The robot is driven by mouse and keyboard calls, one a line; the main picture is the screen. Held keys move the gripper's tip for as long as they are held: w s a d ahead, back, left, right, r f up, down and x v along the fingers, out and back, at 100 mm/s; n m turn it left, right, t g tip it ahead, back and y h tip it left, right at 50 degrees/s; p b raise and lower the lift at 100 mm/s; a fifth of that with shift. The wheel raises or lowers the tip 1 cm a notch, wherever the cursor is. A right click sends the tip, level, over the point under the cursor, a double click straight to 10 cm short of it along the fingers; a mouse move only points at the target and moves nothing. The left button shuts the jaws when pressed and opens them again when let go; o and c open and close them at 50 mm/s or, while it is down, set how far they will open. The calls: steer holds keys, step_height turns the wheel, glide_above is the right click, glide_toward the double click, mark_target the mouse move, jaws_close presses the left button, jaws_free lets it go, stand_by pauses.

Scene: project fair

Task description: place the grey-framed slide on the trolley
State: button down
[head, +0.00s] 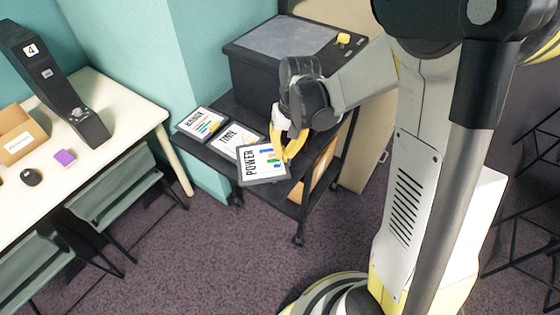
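The grey-framed slide (262,176), a flat panel reading "POWER" with coloured marks, is at the near corner of the dark trolley (224,150). I cannot tell whether it rests on the top or is just above it. My gripper (284,156), with yellow fingers, reaches down from the upper right to the slide's right side. The fingertips overlap the slide's upper right edge and come close together there. Whether they grip it or only sit around the edge is not clear.
Two similar panels, a middle one (236,141) and a left one (202,123), lie on the trolley. A black box-shaped machine (285,50) stands behind. A white table (120,112) with a cardboard box (20,135) and chairs are at left. Carpet in front is clear.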

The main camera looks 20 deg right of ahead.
steer(key=shift+s+r+m, duration=0.2)
steer(key=shift+r+m, duration=0.25)
steer(key=shift+m, duration=0.35)
step_height(320, 180, up, 3)
steer(key=s+d+m+t, duration=0.1)
steer(key=d+m, duration=0.1)
steer(key=m, duration=0.5)
steer(key=shift+h, duration=0.3)
step_height(320, 180, down, 10)
steer(key=b, duration=0.5)
steer(key=shift+s+d+r, duration=0.1)
steer(key=shift+s+r, duration=0.05)
steer(key=shift+r, duration=0.05)
steer(key=shift+f, duration=0.15)
steer(key=c, duration=1.6)
jaws_free()
